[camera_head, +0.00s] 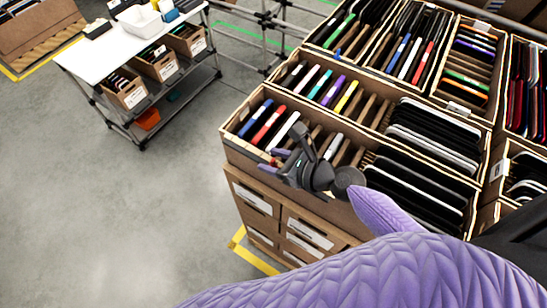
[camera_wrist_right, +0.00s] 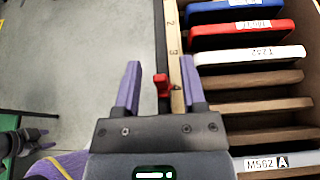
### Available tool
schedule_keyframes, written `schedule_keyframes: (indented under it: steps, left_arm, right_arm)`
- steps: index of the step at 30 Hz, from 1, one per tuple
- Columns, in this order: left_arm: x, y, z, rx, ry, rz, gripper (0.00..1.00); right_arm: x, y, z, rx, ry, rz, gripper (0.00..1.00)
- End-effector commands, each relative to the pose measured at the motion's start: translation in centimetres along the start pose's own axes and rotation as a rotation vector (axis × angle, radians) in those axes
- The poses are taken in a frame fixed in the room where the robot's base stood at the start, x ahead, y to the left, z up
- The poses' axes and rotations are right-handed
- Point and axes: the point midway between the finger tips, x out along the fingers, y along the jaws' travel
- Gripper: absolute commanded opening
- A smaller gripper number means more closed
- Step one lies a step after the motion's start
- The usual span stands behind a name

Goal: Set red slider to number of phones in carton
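The red slider (camera_wrist_right: 161,86) sits on the numbered strip (camera_wrist_right: 174,52) along the carton's wall, below the visible "3" in the right wrist view. The mark beside it is hidden by a finger. My right gripper (camera_wrist_right: 160,75) is open, its two purple fingers on either side of the slider with gaps. It also shows at the carton's edge in the head view (camera_head: 281,160). The carton (camera_head: 240,150) holds a blue phone (camera_wrist_right: 235,10), a red phone (camera_wrist_right: 243,34) and a white phone (camera_wrist_right: 248,57), with brown dividers after them. My left gripper (camera_wrist_right: 34,141) shows small at the right wrist view's lower left.
Other cartons of phones (camera_head: 330,80) stand close behind and right. Grey floor left is clear.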

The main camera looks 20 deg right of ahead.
Motion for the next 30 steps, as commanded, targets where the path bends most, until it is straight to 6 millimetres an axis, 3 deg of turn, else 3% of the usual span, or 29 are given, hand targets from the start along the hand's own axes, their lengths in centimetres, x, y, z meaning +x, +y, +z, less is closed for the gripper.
schedule_keyframes:
  steps: [7,19,30]
  left_arm:
    - [-0.1,0.0,0.0,0.0,0.0,0.0,0.59]
    - [0.5,0.0,0.1,0.0,-0.001,0.0,0.59]
    - [0.5,0.0,0.1,0.0,-0.001,0.0,0.59]
  right_arm:
    - [-0.8,0.0,-0.1,-0.001,0.002,-0.001,0.53]
    - [-9.1,0.0,-0.2,0.001,0.003,0.001,0.53]
    - [-9.9,0.0,0.0,0.0,0.0,0.0,0.53]
